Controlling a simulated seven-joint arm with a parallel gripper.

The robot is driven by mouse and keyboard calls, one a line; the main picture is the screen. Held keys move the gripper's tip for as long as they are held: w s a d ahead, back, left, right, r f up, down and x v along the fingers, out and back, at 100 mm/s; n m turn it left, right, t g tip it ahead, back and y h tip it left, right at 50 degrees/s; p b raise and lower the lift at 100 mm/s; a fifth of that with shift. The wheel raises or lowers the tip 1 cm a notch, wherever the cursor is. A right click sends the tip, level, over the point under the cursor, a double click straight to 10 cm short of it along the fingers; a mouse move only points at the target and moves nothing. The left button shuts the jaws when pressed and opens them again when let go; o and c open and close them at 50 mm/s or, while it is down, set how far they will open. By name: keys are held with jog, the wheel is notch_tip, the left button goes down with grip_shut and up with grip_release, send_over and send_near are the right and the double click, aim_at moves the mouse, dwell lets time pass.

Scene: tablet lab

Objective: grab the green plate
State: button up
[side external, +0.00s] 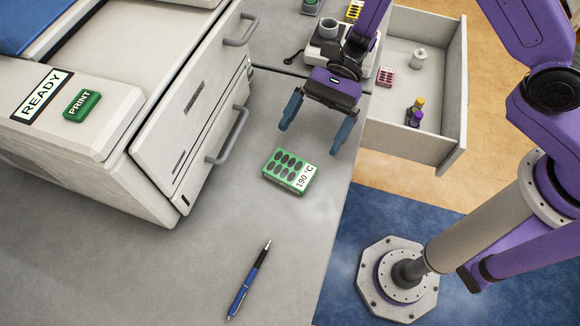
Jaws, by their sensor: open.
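The green plate (283,168) is a small flat block with several dark oval wells and a white label reading "190 °C". It lies flat on the grey bench, right of the white machine. My gripper (314,131) is open, with its two blue fingers spread apart and nothing between them. It hangs above the bench, just behind and slightly right of the plate in the picture. The fingers appear apart from the plate.
A white machine (165,150) with handled drawers stands left of the plate. A blue pen (248,281) lies in front. An open drawer (440,120) at the right holds a pink block (386,76) and small vials. A white device (325,45) stands behind my gripper.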

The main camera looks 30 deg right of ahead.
aim_at(290, 169)
jog(key=shift+x, duration=3.55)
jog(key=shift+r, duration=0.2)
jog(key=c, duration=0.7)
